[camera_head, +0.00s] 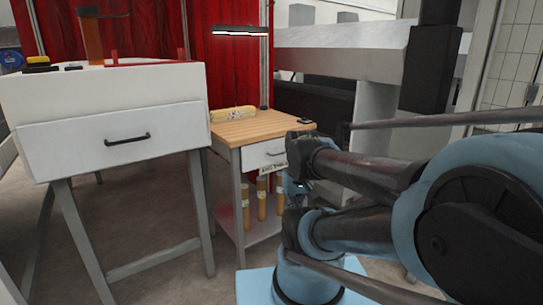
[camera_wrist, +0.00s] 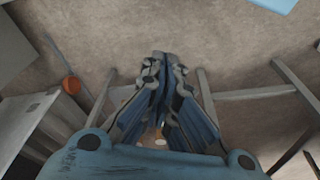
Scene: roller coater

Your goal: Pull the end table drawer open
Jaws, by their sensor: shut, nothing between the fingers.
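The end table (camera_head: 240,130) stands in the middle of the head view, with a light wooden top and grey legs. Its white drawer (camera_head: 254,158) looks closed and has a small dark handle (camera_head: 275,153). My arm covers the right side of this table. In the wrist view my gripper (camera_wrist: 160,58) is shut, with its fingertips together and nothing between them. It points over bare floor and grey legs. In the head view the fingers are mostly hidden behind my arm, so their distance from the handle cannot be told.
A larger white table (camera_head: 40,105) with a closed drawer and black handle (camera_head: 127,139) stands at left. A yellow roll (camera_head: 232,113) lies on the end table, and brown cylinders (camera_head: 262,198) stand on its lower shelf. A red curtain (camera_head: 230,70) hangs behind.

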